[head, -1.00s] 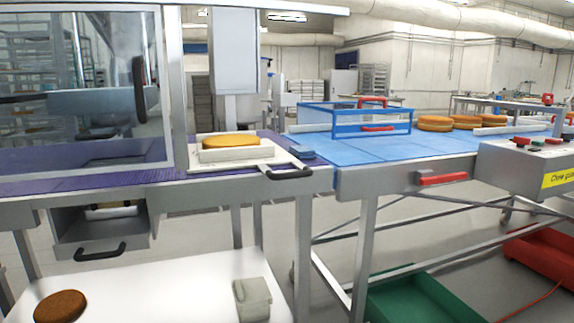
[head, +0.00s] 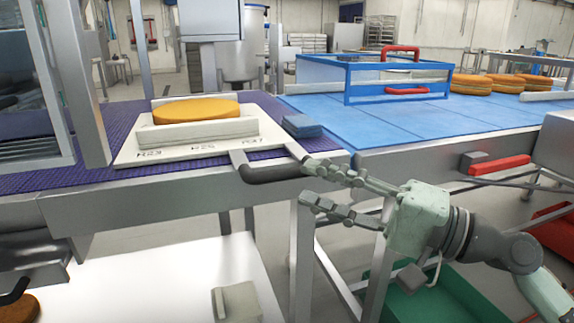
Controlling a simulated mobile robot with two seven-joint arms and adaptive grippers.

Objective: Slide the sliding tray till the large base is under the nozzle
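The sliding tray (head: 130,150) is a pale plate with low raised walls and printed marks on its front edge, lying on the purple belt. The large base (head: 196,111), a flat orange-brown round, sits between its walls. The tray's dark handle (head: 268,173) sticks out at the front right. A grey housing (head: 208,20) hangs above and behind the base; I cannot make out a nozzle tip. My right gripper (head: 307,183) is open, its fingertips at the right end of the handle; contact is unclear. My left gripper is not in view.
A small blue block (head: 302,126) lies right of the tray. A blue-framed guard (head: 385,78) and several stacked rounds (head: 470,84) stand on the blue belt. A red handle (head: 498,165) is on that belt's front. A glass door frame (head: 85,80) stands left.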

